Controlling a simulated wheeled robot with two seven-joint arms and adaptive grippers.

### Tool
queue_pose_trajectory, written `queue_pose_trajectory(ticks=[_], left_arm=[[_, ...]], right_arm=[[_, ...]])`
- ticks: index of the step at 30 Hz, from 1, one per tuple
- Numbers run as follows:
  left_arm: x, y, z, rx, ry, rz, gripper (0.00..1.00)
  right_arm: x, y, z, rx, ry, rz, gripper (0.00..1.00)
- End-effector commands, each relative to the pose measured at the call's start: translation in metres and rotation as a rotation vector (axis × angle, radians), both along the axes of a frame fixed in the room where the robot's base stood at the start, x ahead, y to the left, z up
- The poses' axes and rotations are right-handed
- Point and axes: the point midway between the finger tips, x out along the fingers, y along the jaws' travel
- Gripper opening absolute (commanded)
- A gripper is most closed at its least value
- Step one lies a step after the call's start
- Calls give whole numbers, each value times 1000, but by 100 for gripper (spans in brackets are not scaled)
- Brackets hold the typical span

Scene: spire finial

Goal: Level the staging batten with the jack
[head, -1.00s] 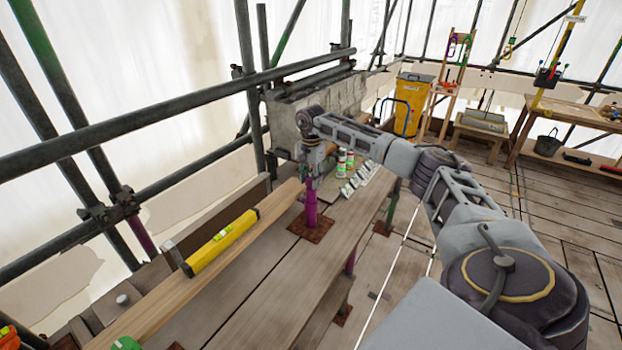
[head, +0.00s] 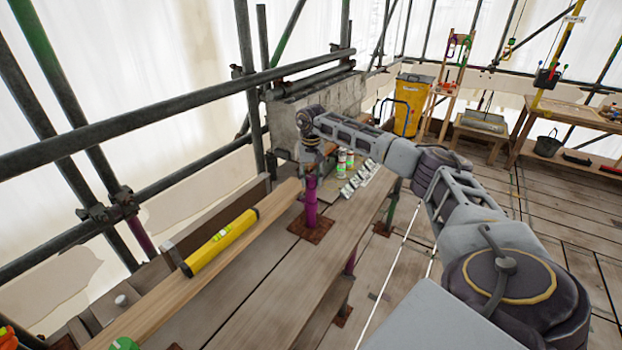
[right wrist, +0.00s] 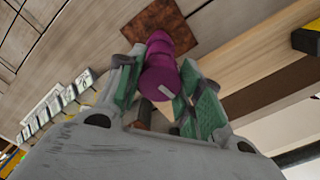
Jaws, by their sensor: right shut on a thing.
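The purple jack (head: 310,208) stands upright on a rusty square plate (head: 322,233). My right gripper (head: 311,172) reaches down onto its top. In the right wrist view my right gripper (right wrist: 161,88) has its green-padded fingers on both sides of the purple jack (right wrist: 160,75), shut on its head, which bears a pale line. The pale wooden batten (head: 268,213) runs beside the jack, its far end near it. A yellow spirit level (head: 222,240) lies along the batten; its bubble is too small to read. My left gripper is out of view.
Scaffold tubes (head: 180,112) cross on the left. A stone block (head: 325,98) stands behind the jack. Cans (head: 345,160) and a row of small pale pieces (head: 357,180) sit to its right. The deck at right is mostly clear.

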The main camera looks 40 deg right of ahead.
Motion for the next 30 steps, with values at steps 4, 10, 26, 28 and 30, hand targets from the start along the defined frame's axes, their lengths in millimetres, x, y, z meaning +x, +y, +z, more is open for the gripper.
queue_pose_trajectory(ticks=[4, 10, 26, 28, 30], left_arm=[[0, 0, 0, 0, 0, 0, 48], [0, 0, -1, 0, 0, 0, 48], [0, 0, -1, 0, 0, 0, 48], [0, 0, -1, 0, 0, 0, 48], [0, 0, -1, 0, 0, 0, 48]], right_arm=[[1, -1, 3, 0, -6, 63, 12], [1, -1, 3, 0, -6, 110, 12], [1, -1, 2, 0, -6, 120, 46], [1, -1, 2, -1, -4, 120, 55], [1, -1, 1, -1, -3, 120, 58]])
